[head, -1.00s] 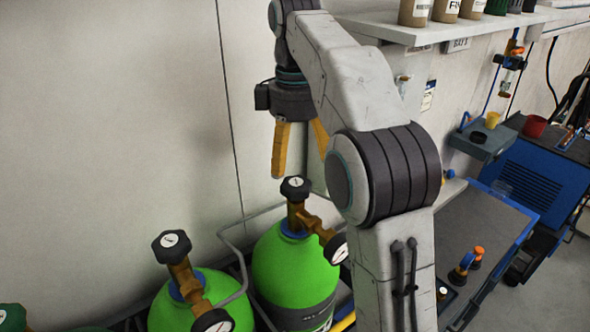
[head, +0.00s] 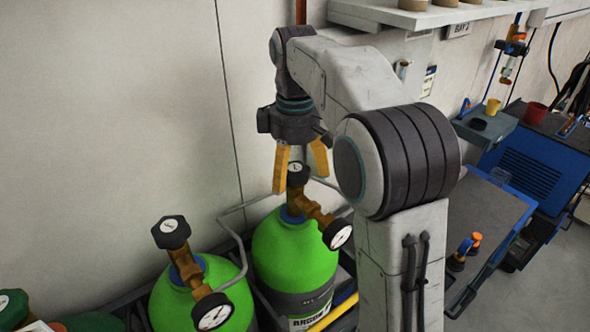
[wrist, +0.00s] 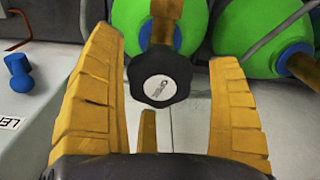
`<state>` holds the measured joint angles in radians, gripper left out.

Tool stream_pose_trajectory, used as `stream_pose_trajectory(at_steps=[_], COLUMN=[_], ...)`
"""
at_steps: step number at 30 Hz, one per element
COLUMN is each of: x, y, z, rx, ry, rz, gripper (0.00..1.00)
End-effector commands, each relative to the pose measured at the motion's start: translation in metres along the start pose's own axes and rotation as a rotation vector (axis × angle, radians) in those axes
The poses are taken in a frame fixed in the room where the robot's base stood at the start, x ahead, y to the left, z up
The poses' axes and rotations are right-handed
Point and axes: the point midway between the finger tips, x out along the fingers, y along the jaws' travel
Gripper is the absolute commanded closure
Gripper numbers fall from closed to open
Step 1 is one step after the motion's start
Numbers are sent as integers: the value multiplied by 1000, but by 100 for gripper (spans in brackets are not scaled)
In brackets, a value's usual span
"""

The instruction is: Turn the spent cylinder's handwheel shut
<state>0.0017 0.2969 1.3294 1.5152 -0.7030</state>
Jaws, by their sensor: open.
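In the wrist view the handwheel (wrist: 160,78) shows between the fingers, with visible gaps on both sides. A second green cylinder (head: 190,292) stands to the left with its own handwheel (head: 171,232) and gauge (head: 213,311). The gauge readings are too small to tell, so I cannot confirm which cylinder is spent.
A grey rail (head: 235,213) runs around the cylinders, against the pale wall. A shelf (head: 400,15) hangs above right. A blue machine (head: 540,165) and a dark-topped bench (head: 485,225) stand at right.

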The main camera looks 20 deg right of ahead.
Motion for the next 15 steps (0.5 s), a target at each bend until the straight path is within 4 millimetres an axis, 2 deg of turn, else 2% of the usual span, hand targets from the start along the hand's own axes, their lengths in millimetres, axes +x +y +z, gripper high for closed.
stream_pose_trajectory(at_steps=[10,15], x=[1,1], y=[0,0], z=[0,0], rx=[0,0], ry=[0,0], rz=[0,0], gripper=[17,32])
